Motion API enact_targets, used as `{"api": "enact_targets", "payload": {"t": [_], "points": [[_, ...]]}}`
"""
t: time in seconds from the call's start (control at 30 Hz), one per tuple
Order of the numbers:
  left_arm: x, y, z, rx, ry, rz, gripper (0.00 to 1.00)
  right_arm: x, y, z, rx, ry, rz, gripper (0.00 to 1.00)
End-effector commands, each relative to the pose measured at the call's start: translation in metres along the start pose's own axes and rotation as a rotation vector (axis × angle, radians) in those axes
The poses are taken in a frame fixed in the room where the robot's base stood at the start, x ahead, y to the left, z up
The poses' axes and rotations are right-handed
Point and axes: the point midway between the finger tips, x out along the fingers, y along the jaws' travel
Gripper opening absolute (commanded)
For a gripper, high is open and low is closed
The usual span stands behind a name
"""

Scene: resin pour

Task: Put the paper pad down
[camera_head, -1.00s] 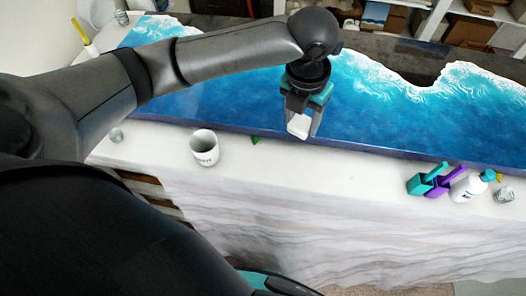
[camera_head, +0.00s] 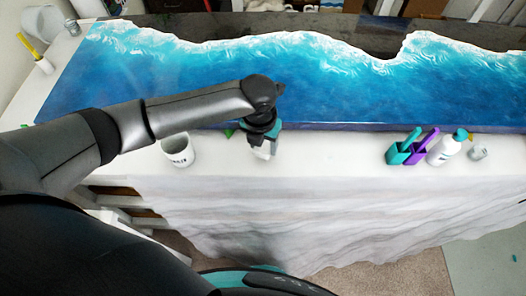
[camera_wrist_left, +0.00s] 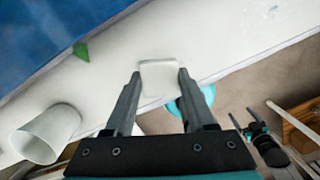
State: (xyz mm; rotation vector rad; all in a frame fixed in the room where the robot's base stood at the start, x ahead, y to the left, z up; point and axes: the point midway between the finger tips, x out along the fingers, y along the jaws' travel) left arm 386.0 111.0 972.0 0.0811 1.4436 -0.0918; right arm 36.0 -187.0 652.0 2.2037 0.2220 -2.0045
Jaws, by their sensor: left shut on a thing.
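My left gripper (camera_head: 262,152) is shut on the white paper pad (camera_wrist_left: 158,80), which sits between its two fingertips in the left wrist view. In the head view the pad (camera_head: 263,153) is a small pale patch under the gripper, mostly hidden by it. The gripper is over the white front strip of the table (camera_head: 330,150), near its front edge. I cannot tell whether the pad touches the table. What looks like my right gripper (camera_wrist_left: 243,117) shows small at the right of the left wrist view; its jaws are unclear.
A white cup (camera_head: 178,150) stands left of the gripper, with a small green piece (camera_wrist_left: 81,51) nearby. A teal holder (camera_head: 400,152), a purple holder (camera_head: 424,150) and a white bottle (camera_head: 443,150) stand to the right. The blue resin slab (camera_head: 330,95) lies behind. The strip between is clear.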

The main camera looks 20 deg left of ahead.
Motion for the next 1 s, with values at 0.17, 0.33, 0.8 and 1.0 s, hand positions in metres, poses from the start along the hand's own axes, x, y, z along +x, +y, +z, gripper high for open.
{"api": "enact_targets", "payload": {"t": [0.17, 0.33, 0.8, 1.0], "points": [[0.029, 0.0, -0.005, 0.0, 0.005, 0.001, 0.0, 0.005, 0.001, 0.003, -0.001, -0.003, 0.001, 0.93], [0.038, 0.0, -0.006, 0.001, 0.002, 0.001, 0.0, 0.005, 0.001, 0.003, -0.001, -0.004, 0.002, 0.93], [0.04, 0.0, -0.006, 0.001, 0.002, 0.001, 0.72, 0.006, 0.001, 0.003, -0.001, -0.005, 0.002, 0.93], [0.04, 0.0, -0.006, 0.001, 0.002, 0.001, 0.85, 0.006, 0.001, 0.003, -0.001, -0.005, 0.002, 0.93]]}}
